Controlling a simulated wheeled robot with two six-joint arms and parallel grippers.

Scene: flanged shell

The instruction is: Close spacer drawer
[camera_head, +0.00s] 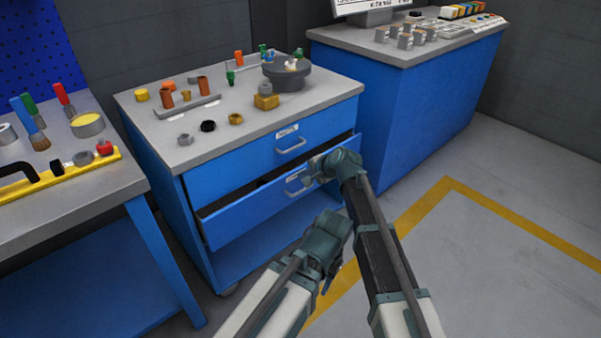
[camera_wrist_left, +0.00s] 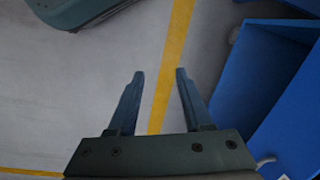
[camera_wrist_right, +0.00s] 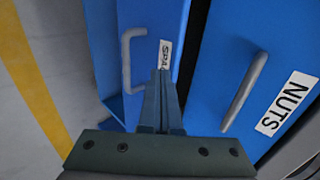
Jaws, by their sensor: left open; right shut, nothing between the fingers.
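The spacer drawer (camera_head: 250,215) is the lower drawer of the blue cabinet. It stands partly pulled out, with a dark gap above its front. Its handle (camera_head: 296,188) is a grey bar, also seen in the right wrist view (camera_wrist_right: 126,62). My right gripper (camera_head: 315,168) is shut and empty, at the drawer front beside the handle. In the right wrist view its fingers (camera_wrist_right: 160,76) cover part of the label reading "SPA" (camera_wrist_right: 165,52); I cannot tell whether they touch the front. My left gripper (camera_wrist_left: 160,74) is open and empty above the floor, in front of the cabinet.
The upper drawer (camera_head: 260,155), labelled "NUTS" (camera_wrist_right: 287,103), looks shut. Several small parts and a round grey bowl (camera_head: 288,78) stand on the cabinet top (camera_head: 215,135). A workbench (camera_head: 90,190) is at the left, a blue counter (camera_head: 420,110) at the right. The floor at the right is clear.

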